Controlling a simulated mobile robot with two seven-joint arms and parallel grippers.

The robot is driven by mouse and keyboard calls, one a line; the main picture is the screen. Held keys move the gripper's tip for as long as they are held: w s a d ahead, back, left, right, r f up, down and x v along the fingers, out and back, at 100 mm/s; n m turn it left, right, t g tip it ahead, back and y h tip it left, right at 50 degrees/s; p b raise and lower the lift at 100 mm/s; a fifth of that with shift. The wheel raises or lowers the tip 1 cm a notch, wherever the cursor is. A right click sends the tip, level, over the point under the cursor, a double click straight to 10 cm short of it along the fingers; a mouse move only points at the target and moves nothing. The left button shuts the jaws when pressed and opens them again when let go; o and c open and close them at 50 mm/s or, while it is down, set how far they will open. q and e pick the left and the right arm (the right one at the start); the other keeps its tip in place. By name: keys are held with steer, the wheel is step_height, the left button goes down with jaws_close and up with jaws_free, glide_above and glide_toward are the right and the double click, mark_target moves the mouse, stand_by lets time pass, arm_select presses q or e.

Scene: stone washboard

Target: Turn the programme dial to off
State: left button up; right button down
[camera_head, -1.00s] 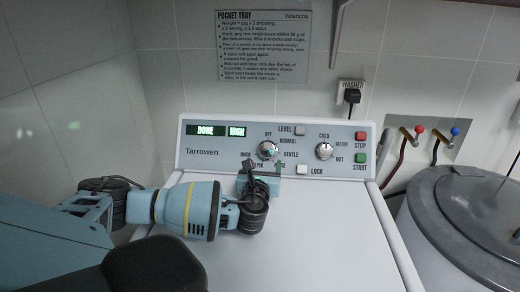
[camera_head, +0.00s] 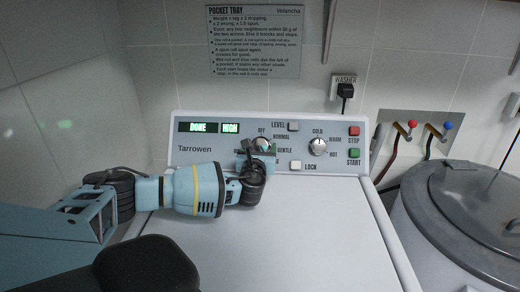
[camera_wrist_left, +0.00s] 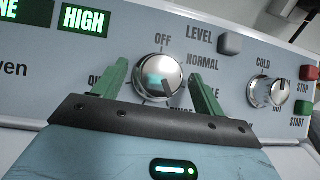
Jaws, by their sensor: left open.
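The programme dial (camera_head: 262,142) is a round silver knob on the sloping panel of the Tarrowen washer, partly hidden by my gripper in the head view. In the left wrist view the dial (camera_wrist_left: 160,77) shows whole, with OFF printed above it. Its dark pointer mark faces the lower right, away from OFF. My left gripper (camera_head: 256,150) is at the dial. Its open green fingers (camera_wrist_left: 158,72) stand on either side of the knob in the left wrist view. I cannot tell whether they touch it. My right gripper is not in view.
A second knob (camera_head: 317,147) for temperature sits right of the dial. The LEVEL button (camera_head: 293,126), LOCK button (camera_head: 295,165), red STOP (camera_head: 353,131) and green START (camera_head: 354,153) are close by. The display (camera_head: 199,127) reads DONE and HIGH. The washer top (camera_head: 310,230) is clear.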

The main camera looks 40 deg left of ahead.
arm_select(q)
steer(key=c, duration=1)
steer(key=shift+n, duration=0.3)
